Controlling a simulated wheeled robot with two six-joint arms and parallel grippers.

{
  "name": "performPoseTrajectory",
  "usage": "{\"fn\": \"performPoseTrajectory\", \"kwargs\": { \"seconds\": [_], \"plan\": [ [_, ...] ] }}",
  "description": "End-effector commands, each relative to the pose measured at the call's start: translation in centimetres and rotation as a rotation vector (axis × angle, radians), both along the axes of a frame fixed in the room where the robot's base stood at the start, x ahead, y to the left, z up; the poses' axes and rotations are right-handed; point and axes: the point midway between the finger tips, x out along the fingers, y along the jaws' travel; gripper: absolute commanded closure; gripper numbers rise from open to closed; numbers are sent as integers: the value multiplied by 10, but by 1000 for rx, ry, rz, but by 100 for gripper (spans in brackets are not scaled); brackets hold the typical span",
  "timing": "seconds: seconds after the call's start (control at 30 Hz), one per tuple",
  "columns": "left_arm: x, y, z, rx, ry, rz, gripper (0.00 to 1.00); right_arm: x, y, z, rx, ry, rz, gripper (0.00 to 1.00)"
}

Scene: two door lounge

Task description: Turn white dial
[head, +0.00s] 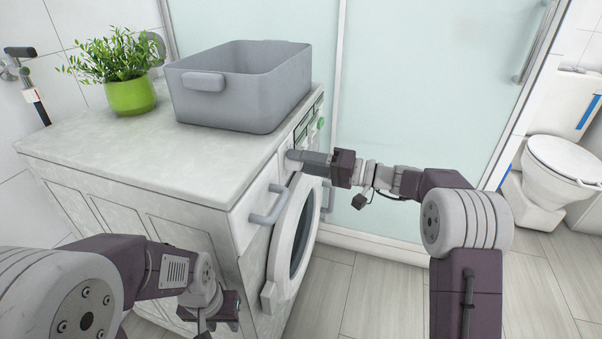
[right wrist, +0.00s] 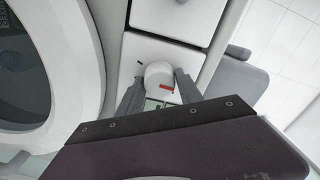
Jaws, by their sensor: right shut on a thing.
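The white dial (right wrist: 158,75) sits on the front panel of the white washing machine (head: 260,215). In the head view, my right gripper (head: 300,157) reaches the panel from the right and hides most of the dial. My left gripper (head: 212,318) is low in front of the machine's side, away from the dial; its fingers are not clear.
The round door (head: 280,252) of the machine stands below my right gripper. A grey basket (head: 235,85) and a green potted plant (head: 130,95) stand on top. A glass panel (head: 430,90) is behind. A toilet (head: 560,165) is at far right. The floor (head: 390,295) at right is clear.

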Motion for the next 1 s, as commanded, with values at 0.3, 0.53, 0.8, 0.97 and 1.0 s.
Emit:
{"fn": "performPoseTrajectory", "kwargs": {
  "seconds": [0.3,0.53,0.8,0.97,1.0],
  "plan": [
    [0,0,-11,0,0,0,64,0,0,0,-16,-45,0,98],
    [0,0,-11,0,0,0,64,0,0,0,-16,-47,0,98],
    [0,0,-11,0,0,0,64,0,0,0,-16,-46,0,49],
    [0,0,-11,0,0,0,64,0,0,0,-16,-46,0,49],
    [0,0,-11,0,0,0,64,0,-1,1,-16,-46,0,49]
  ]
}}
